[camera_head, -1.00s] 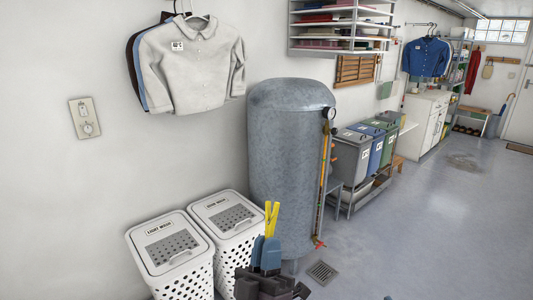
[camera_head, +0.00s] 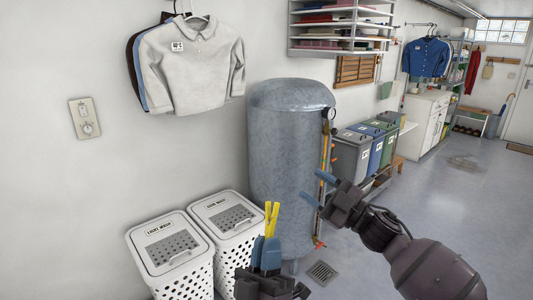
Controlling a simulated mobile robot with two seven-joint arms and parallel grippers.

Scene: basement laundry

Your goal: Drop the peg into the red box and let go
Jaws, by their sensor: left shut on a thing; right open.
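A yellow clothes peg (camera_head: 271,218) stands upright between the blue fingers of my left gripper (camera_head: 266,245), low in the middle of the picture. My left gripper is shut on the peg's lower part, which the fingers hide. My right gripper (camera_head: 313,188) is to the right of it, empty, with its two blue fingers spread apart and pointing left in front of the tank. No red box shows in the view.
Two white laundry baskets (camera_head: 165,240) with lids stand just left of my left gripper. A large grey tank (camera_head: 285,130) stands behind both grippers. Several lidded bins (camera_head: 352,150) stand further back. The floor at the right (camera_head: 480,230) is clear.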

